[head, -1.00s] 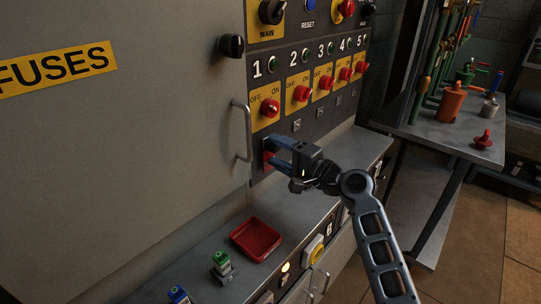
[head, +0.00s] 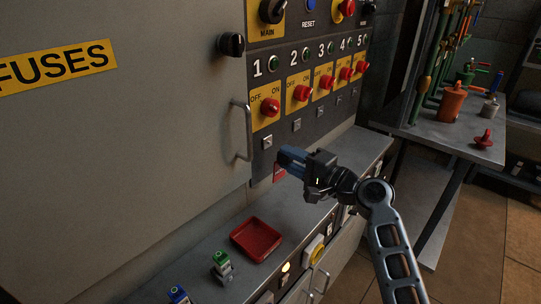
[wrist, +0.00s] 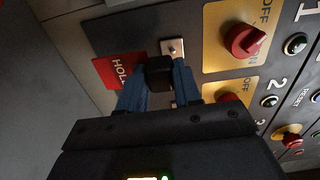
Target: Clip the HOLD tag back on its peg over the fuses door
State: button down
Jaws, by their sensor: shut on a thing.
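The red HOLD tag (wrist: 115,73) hangs from a black clip block (wrist: 160,74) that my gripper (wrist: 158,82) is shut on in the wrist view. In the head view the tag (head: 280,174) shows as a small red piece below the fingertips of my gripper (head: 287,158), just off the panel, under switch 1. The large grey fuses door (head: 120,140), with a yellow FUSES label (head: 58,68), fills the left of the head view and looks closed. Its upper edge, and any peg above it, is out of view.
A black knob (head: 231,45) and a metal handle (head: 242,132) stick out by the door's right edge. Red rotary switches (head: 270,107) and small square studs (head: 267,142) line the panel. A red tray (head: 256,239) sits on the ledge below.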

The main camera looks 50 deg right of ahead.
jog(key=shift+s, duration=1.1)
jog(key=shift+s, duration=0.15)
